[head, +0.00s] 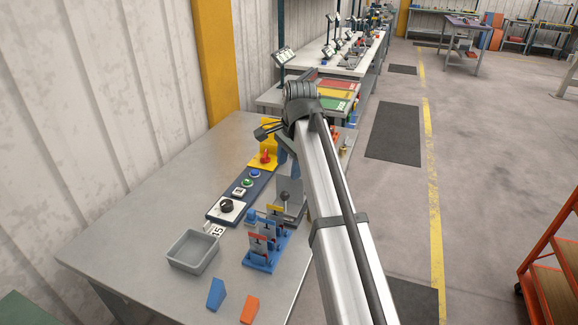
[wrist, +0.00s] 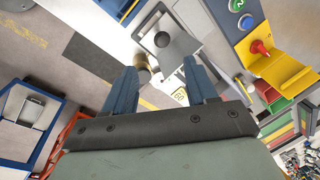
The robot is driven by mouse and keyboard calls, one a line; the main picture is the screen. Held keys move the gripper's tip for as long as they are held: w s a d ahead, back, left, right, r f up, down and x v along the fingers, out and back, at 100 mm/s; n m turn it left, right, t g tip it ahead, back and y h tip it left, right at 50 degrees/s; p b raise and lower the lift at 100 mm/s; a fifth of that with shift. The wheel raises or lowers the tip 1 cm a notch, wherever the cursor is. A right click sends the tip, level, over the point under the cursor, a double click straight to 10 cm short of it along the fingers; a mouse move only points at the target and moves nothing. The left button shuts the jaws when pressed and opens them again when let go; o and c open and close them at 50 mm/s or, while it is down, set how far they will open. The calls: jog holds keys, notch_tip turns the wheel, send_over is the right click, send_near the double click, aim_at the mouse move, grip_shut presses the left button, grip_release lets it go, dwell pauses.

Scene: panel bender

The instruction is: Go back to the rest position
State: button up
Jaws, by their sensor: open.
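My gripper (wrist: 161,76) shows in the wrist view with its two blue fingers spread apart. It is open, with nothing held between the fingers. In the head view my own arm reaches over the right side of the grey workbench (head: 140,215) and hides most of the gripper. The gripper hangs above the bench's far right part. Below it in the wrist view are a grey plate with a black ball knob (wrist: 162,40) and a yellow bracket with a red knob (wrist: 261,48). The knob lever also shows in the head view (head: 285,196). I see no contact with them.
A dark control strip (head: 240,194) with a dial and buttons runs along the bench. Nearer are a grey tray (head: 193,251), a blue rack of coloured cards (head: 266,240), a blue wedge (head: 216,294) and an orange wedge (head: 250,309). The bench's left side is clear.

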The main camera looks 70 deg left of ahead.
dwell(0.4)
jog(key=w+d+f, duration=0.9)
jog(key=w+d, duration=0.2)
jog(key=w, duration=0.3)
jog(key=w+d+f, duration=1)
jog(key=w+d, duration=0.1)
jog(key=w, duration=0.2)
jog(key=w+d+f+m+h, duration=0.1)
jog(key=w+d+f, duration=0.4)
jog(key=d, duration=0.7)
jog(key=w+d+f, duration=0.2)
jog(key=d+f, duration=0.4)
jog(key=d, duration=0.6)
jog(key=w+d+f+m+h, duration=0.1)
jog(key=w+d+f, duration=0.4)
jog(key=d, duration=0.7)
jog(key=s+d+f, duration=0.3)
jog(key=d, duration=0.5)
jog(key=s+d+f, duration=0.3)
jog(key=d, duration=0.5)
jog(key=s+d+f, duration=0.3)
jog(key=d, duration=0.5)
jog(key=s+f+g, duration=0.3)
jog(key=s+f, duration=0.7)
jog(key=s, duration=0.5)
jog(key=s+f+g, duration=0.3)
jog(key=s+f, duration=0.7)
jog(key=s, duration=0.5)
jog(key=shift+f, duration=0.3)
